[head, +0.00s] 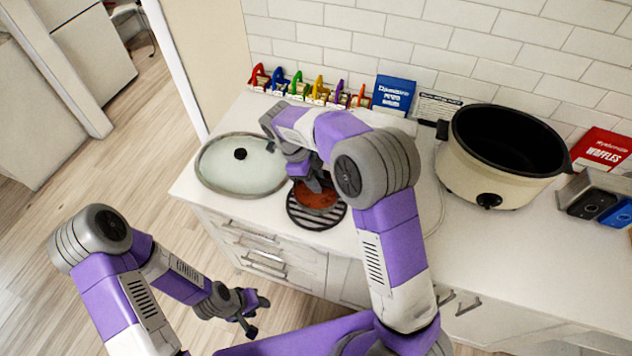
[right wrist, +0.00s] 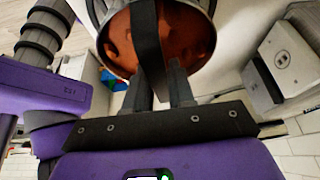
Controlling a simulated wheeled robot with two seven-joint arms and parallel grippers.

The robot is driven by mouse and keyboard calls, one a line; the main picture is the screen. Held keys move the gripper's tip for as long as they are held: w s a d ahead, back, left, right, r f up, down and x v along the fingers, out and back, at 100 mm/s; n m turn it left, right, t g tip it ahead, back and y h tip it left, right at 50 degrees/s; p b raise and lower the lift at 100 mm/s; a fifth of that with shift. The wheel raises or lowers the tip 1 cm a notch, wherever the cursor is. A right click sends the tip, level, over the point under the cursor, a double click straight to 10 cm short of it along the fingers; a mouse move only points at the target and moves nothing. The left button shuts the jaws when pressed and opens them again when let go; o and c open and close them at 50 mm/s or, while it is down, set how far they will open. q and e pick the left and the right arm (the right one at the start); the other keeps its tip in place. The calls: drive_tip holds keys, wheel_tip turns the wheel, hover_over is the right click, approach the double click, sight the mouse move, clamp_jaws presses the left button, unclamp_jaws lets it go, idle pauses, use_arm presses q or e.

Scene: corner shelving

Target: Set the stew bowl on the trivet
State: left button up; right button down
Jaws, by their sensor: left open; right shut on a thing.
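The stew bowl (head: 318,197), filled with reddish-brown stew, is at the black striped round trivet (head: 312,222) near the counter's front edge. In the head view the bowl overlaps the trivet's far part; I cannot tell whether it rests on it or hovers just above. My right gripper (head: 316,184) is shut on the bowl's rim. In the right wrist view the bowl (right wrist: 195,35) shows its stew and metal rim, with the gripper fingers (right wrist: 163,82) at its near edge. My left gripper (head: 256,312) is open and empty, in front of the counter and below its top.
A glass lid (head: 225,172) lies left of the trivet. A large cream slow cooker (head: 480,180) stands to the right. Colourful clips (head: 305,88) and a blue box (head: 392,95) line the wall. A red waffle box (head: 603,150) and a toaster (head: 588,200) are far right.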

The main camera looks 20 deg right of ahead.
drive_tip(key=shift+w+f, duration=0.1)
drive_tip(key=shift+f, duration=0.35)
drive_tip(key=c, duration=1)
unclamp_jaws()
drive_tip(key=shift+f, duration=0.1)
drive_tip(key=shift+o, duration=0.2)
drive_tip(key=p+v, duration=0.1)
drive_tip(key=v, duration=1.1)
drive_tip(key=shift+p, duration=0.3)
